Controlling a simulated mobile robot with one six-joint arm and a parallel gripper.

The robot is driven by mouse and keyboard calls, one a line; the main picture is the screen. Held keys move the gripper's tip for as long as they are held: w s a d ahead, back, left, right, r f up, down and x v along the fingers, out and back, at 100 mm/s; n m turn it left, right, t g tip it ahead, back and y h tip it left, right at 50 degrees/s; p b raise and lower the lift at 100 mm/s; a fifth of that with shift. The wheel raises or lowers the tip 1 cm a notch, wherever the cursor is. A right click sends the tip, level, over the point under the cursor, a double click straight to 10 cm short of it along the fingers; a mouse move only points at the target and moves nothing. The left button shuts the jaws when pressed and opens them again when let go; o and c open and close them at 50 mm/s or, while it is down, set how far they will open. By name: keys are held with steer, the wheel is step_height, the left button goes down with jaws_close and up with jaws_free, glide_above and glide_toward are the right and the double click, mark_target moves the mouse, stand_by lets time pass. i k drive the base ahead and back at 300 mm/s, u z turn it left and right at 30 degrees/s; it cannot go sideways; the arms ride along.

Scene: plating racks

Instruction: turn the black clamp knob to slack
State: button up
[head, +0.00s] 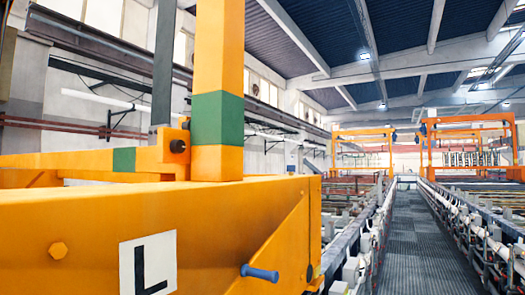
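A small dark knob (177,146) shows in the head view, left of the middle. It sits on an orange bracket (173,162) next to an upright orange post with a green band (216,119). It may be the black clamp knob, but it is small and I cannot tell which way it is turned or whether it is tight. My gripper is not in view.
A large orange beam (80,215) with a white "L" plate (148,264) fills the lower left. A blue handle (260,273) sticks out of its face. A grey walkway (412,245) runs away at right between long racks, with orange gantries (470,118) beyond.

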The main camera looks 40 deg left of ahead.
mark_target(176, 147)
steer(key=i, duration=0.65)
steer(key=u, duration=2.4)
steer(key=k, duration=0.9)
steer(key=i, duration=1.05)
steer(key=u, duration=0.05)
